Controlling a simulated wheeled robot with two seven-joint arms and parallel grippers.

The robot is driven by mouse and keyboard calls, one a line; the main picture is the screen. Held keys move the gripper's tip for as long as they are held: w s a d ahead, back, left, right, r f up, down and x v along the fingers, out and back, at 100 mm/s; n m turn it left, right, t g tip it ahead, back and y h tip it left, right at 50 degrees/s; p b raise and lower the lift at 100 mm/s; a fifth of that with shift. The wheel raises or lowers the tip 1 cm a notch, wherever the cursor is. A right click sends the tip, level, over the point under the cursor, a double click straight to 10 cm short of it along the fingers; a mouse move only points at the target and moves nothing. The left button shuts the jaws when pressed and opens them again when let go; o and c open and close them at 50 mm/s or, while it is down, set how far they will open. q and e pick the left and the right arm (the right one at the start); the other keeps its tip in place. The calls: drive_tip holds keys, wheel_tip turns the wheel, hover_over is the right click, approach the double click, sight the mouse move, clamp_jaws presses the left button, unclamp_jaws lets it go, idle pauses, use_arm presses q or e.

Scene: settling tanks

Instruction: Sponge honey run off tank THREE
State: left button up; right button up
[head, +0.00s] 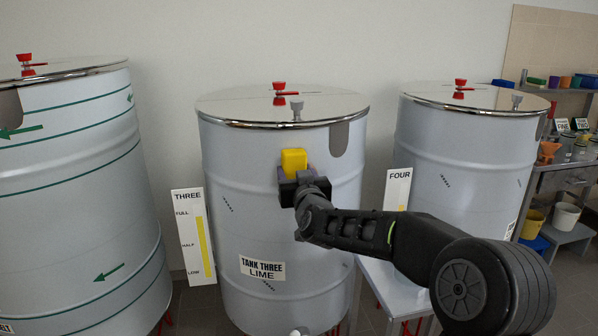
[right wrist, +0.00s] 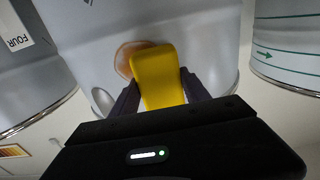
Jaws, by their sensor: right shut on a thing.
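Tank THREE (head: 232,200) is the grey-white drum in the middle of the head view, labelled "TANK THREE LIME", with a shiny lid (head: 240,103). My right gripper (head: 298,172) is shut on a yellow sponge (head: 294,159) in front of the tank's upper wall. In the right wrist view the sponge (right wrist: 158,78) stands between the two dark fingers, next to a brownish honey patch (right wrist: 127,58) on the tank wall. The sponge covers part of that patch. I cannot tell whether the sponge touches the wall. My left gripper is not in view.
A level board marked THREE (head: 193,235) stands left of the tank. Tank FOUR (head: 455,150) stands to the right, with its own board (head: 396,190) and a grey stand (head: 385,285). Another tank (head: 70,190) with green bands is at left. Shelves (head: 560,180) with pots are far right.

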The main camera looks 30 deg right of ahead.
drive_tip(key=shift+w+a+r+p, duration=0.1)
drive_tip(key=shift+w+a+p, duration=0.1)
drive_tip(key=shift+a, duration=0.3)
drive_tip(key=shift+w+a+r+p, duration=0.1)
drive_tip(key=shift+a+p, duration=0.05)
drive_tip(key=shift+a, duration=0.3)
drive_tip(key=shift+w+a+f, duration=0.1)
drive_tip(key=shift+a+f, duration=0.05)
drive_tip(key=shift+a, duration=0.15)
drive_tip(key=shift+a, duration=0.1)
drive_tip(key=shift+f+b, duration=0.65)
drive_tip(key=shift+f, duration=0.2)
drive_tip(key=shift+s+d+f+b, duration=0.1)
drive_tip(key=shift+s+d+b, duration=0.1)
drive_tip(key=shift+d+b, duration=0.4)
drive_tip(key=shift+s+d+b, duration=0.15)
drive_tip(key=shift+d+b, duration=0.3)
drive_tip(key=shift+d, duration=0.2)
drive_tip(key=shift+s+d, duration=0.15)
drive_tip(key=shift+d, duration=0.3)
drive_tip(key=shift+d+r, duration=0.1)
drive_tip(key=shift+r, duration=0.15)
